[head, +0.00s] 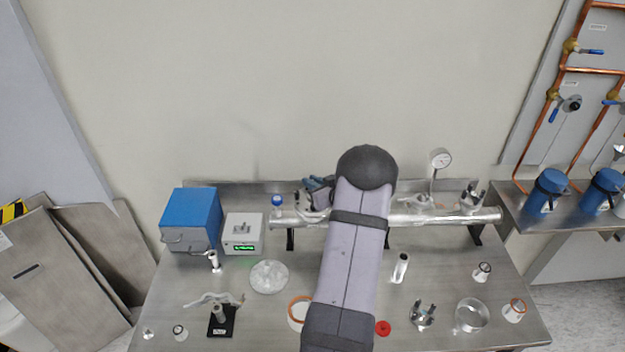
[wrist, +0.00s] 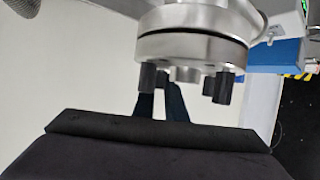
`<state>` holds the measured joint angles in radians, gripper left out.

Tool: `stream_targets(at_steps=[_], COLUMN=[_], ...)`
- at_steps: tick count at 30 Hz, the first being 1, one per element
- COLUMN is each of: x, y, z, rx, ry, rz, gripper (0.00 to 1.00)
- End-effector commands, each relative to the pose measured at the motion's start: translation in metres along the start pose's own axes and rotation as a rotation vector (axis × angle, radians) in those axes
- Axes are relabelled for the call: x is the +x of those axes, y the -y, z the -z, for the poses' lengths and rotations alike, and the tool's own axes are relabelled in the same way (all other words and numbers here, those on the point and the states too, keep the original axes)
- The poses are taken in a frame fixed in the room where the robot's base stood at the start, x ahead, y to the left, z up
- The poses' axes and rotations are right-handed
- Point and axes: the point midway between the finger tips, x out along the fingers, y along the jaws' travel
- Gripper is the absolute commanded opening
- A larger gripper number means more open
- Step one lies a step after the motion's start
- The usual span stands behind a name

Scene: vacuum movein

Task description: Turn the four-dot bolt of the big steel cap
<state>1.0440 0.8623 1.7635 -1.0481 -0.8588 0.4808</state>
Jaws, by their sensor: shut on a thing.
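The big steel cap (wrist: 192,45) fills the top middle of the wrist view, a round flange with dark bolts (wrist: 224,88) around its underside. My gripper (wrist: 162,92) reaches up to the near left of it, its dark fingers shut on one bolt, mostly hidden between them. No dot marks are readable, so I cannot tell which bolt it is. In the head view my gripper (head: 318,184) is at the left part of the steel tube (head: 430,217), and my arm hides much of the middle. The cap there is too small and covered to make out clearly.
A gauge (head: 440,158) rises behind the tube. The bench right of my arm has bare patches.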

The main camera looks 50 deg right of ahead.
Motion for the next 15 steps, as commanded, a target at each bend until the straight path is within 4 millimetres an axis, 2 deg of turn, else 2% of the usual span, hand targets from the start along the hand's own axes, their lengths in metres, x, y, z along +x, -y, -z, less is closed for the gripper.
stream_targets(at_steps=[7,15], x=[-0.0006,-0.0007], y=[-0.0008,-0.0001], z=[0.0035,0.0016], rx=[-0.048,-0.059], ry=[-0.005,-0.002], rz=[0.115,0.14], gripper=[0.0,0.0])
